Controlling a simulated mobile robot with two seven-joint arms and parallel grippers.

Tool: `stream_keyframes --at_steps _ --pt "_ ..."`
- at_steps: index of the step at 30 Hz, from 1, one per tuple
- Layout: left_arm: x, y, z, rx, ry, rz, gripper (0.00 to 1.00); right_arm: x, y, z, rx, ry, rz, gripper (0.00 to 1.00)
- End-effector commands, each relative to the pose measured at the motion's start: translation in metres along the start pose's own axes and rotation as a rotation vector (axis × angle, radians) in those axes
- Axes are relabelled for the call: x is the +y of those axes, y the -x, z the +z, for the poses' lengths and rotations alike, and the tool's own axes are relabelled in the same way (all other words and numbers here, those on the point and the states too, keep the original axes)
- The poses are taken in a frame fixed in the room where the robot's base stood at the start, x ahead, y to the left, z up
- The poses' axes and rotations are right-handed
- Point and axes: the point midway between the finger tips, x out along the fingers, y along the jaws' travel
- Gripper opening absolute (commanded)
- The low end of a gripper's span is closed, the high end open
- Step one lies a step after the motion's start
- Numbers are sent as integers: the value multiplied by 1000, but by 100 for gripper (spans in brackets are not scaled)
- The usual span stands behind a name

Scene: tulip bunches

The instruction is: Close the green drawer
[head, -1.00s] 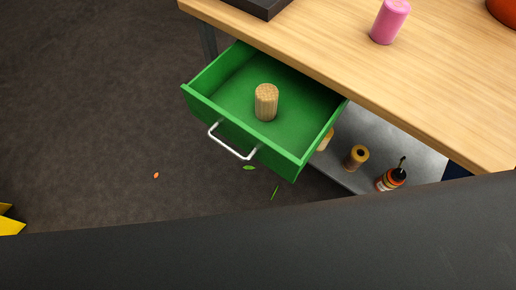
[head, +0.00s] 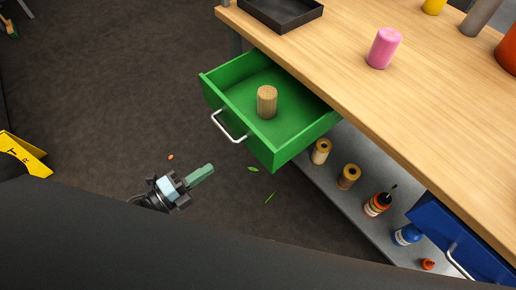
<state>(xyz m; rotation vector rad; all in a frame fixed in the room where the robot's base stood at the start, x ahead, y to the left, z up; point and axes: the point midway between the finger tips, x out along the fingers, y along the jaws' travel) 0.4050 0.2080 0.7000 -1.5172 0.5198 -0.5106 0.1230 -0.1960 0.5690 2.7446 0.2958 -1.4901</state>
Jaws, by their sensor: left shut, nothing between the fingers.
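The green drawer (head: 215,92) hangs open under the wooden table in the head view, with a silver bar handle (head: 229,127) on its front. A tan, wood-coloured cylinder (head: 267,102) stands upright inside it. My left gripper (head: 207,172) is low and to the left of the drawer front, apart from the handle. Its greenish fingers are shut with nothing between them and point up and right. My right gripper is not in view.
The wooden table (head: 400,112) bears a black tray (head: 290,24) and a pink cylinder (head: 384,48). A lower grey shelf (head: 335,185) holds spools and bottles. A blue drawer (head: 462,238) is at the lower right. A yellow sign (head: 22,152) is at the left.

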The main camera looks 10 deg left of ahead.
Motion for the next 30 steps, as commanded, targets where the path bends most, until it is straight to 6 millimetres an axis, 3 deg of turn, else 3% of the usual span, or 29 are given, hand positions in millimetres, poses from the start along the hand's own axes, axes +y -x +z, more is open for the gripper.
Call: stream_keyframes --at_steps 11,30 --pt "-2 -12 1 6 -14 -6 0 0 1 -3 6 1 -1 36" --pt "-2 -121 0 6 -12 -5 0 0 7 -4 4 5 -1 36"
